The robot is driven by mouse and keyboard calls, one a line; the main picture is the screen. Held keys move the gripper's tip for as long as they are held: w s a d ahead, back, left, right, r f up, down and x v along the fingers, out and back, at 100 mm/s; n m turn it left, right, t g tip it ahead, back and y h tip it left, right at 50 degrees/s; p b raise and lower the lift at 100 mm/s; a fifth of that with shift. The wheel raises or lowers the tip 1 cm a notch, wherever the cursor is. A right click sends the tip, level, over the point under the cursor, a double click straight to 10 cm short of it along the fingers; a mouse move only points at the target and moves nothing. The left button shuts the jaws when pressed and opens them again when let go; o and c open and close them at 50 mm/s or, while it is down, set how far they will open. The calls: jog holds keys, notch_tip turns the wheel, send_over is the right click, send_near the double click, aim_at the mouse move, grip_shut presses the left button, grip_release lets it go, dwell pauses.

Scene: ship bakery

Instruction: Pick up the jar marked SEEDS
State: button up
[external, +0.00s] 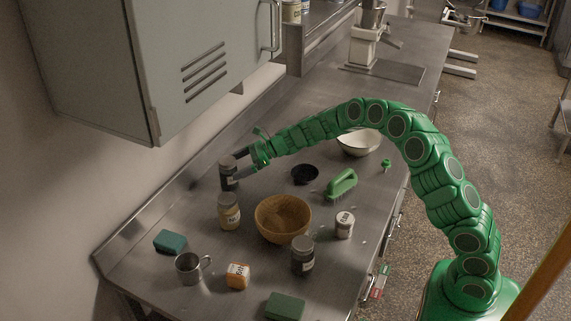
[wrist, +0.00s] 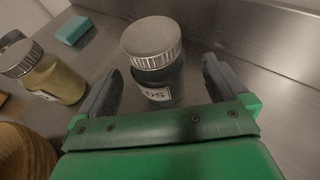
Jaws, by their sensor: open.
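A dark jar with a grey lid (external: 228,174) stands near the wall at the back left of the counter. In the wrist view this jar (wrist: 152,45) stands between my two fingers, with a gap on each side. Its white label is partly hidden by my gripper; the few letters that show do not let me read the whole word. My gripper (external: 240,170) is open around the jar. Another dark jar with a label (external: 302,257) stands at the front of the counter; its word is too small to read.
A yellowish jar (external: 229,214) stands close in front of the dark jar. A wooden bowl (external: 282,220), metal mug (external: 189,268), white tin (external: 344,225), green brush (external: 341,184) and small black bowl (external: 305,174) are nearby. A wall cabinet (external: 205,60) hangs above.

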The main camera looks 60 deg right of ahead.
aim_at(228, 170)
jog(key=x, duration=0.3)
jog(key=shift+a+f, duration=0.15)
jog(key=shift+f, duration=0.1)
jog(key=shift+w+a+f, duration=0.1)
jog(key=shift+w+a, duration=0.15)
jog(key=shift+w, duration=0.1)
jog(key=c, duration=1.4)
jog(key=shift+o, duration=0.2)
